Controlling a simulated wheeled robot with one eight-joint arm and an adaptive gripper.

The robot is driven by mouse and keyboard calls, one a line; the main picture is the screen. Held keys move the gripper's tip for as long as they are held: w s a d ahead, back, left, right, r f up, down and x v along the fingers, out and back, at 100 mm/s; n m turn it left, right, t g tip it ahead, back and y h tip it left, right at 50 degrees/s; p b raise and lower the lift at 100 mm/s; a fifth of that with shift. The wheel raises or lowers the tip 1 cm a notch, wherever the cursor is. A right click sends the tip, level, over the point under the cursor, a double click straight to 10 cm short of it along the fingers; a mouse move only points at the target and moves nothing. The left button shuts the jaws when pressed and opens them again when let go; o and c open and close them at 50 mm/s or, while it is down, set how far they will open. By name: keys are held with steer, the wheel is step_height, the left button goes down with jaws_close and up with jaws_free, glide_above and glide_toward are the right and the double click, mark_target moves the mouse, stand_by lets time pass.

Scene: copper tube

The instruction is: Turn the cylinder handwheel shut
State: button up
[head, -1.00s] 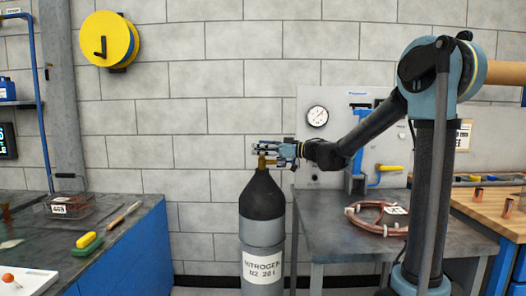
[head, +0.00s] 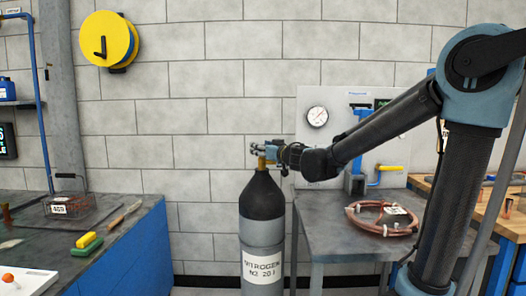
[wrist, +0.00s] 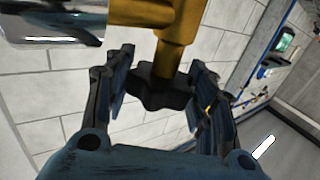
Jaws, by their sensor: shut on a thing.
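The nitrogen cylinder (head: 262,232) stands upright in the middle of the head view, with a black shoulder, grey body and white label. Its brass valve (head: 262,163) is on top; it also shows large in the wrist view (wrist: 180,35). The black handwheel (wrist: 160,90) sits on the end of the brass stem, between the two fingers. My gripper (wrist: 158,88) is at the valve from the right and is shut on the handwheel. In the head view my gripper (head: 262,149) partly hides the valve top, and the handwheel cannot be made out there.
A grey bench (head: 345,228) with a copper coil (head: 380,219) stands right of the cylinder. A gauge (head: 317,117) hangs on the panel behind.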

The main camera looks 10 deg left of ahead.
steer(key=shift+w+m+t+h, duration=0.1)
steer(key=shift+m+t+h, duration=1.1)
steer(key=shift+t+h, duration=0.15)
steer(key=shift+m+t+h, duration=0.45)
steer(key=shift+m+h, duration=0.25)
steer(key=shift+h, duration=0.35)
steer(key=m+t+h, duration=0.1)
steer(key=m+h, duration=0.1)
steer(key=h, duration=0.1)
steer(key=m+t+h, duration=0.1)
steer(key=m+h, duration=0.1)
steer(key=shift+a+h, duration=0.15)
steer(key=shift+h, duration=0.25)
steer(key=m+h, duration=0.2)
steer(key=h, duration=0.1)
steer(key=m+h, duration=0.2)
steer(key=h, duration=0.1)
steer(key=shift+m+g+h, duration=0.6)
steer(key=shift+m+h, duration=0.35)
steer(key=shift+h, duration=0.5)
steer(key=shift+m+g+h, duration=0.6)
steer(key=shift+m+h, duration=0.35)
steer(key=shift+h, duration=0.5)
steer(key=o, duration=1.1)
